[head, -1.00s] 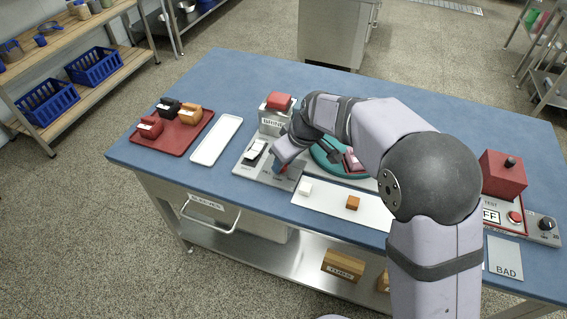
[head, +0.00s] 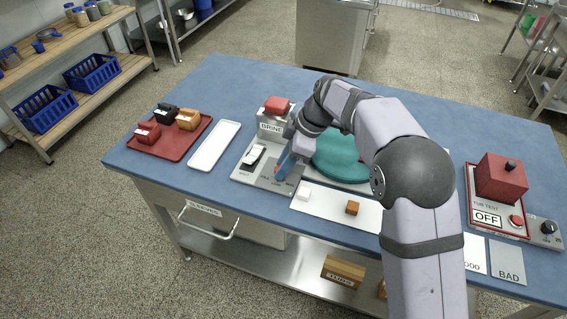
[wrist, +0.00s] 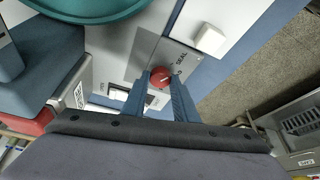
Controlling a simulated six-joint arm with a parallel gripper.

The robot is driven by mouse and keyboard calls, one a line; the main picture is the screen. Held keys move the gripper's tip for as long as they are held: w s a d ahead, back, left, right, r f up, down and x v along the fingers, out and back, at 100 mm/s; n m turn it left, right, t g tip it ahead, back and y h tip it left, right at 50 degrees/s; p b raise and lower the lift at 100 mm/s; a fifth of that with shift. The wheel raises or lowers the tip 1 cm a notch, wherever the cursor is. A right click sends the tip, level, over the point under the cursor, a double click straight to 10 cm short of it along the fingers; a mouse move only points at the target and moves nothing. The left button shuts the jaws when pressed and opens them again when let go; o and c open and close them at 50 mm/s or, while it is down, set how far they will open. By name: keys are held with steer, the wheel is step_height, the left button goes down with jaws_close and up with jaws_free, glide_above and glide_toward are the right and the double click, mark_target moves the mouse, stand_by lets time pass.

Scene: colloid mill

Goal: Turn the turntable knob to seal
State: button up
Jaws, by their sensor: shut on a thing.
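The turntable knob (wrist: 160,77) is a round red knob on a grey panel plate with a "SEAL" label beside it in the wrist view. My gripper (wrist: 160,88) is shut on the knob, with one blue finger on each side. A white mark shows on the knob's face, near the lettering. In the head view my gripper (head: 281,173) points down at the grey panel (head: 270,182), where the fingers mostly hide the knob. The teal turntable (head: 335,160) lies to the right of the gripper, partly hidden by my arm.
A box labelled "BRINE" (head: 271,123) with a red top stands just behind the gripper. A black-and-white rocker switch (head: 254,156) is to its left. A white strip (head: 330,203) with small white and orange blocks lies in front. The white tray (head: 214,147) is empty.

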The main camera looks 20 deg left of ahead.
stand_by(0.5)
steer(key=o, duration=1)
steer(key=shift+v, duration=3.75)
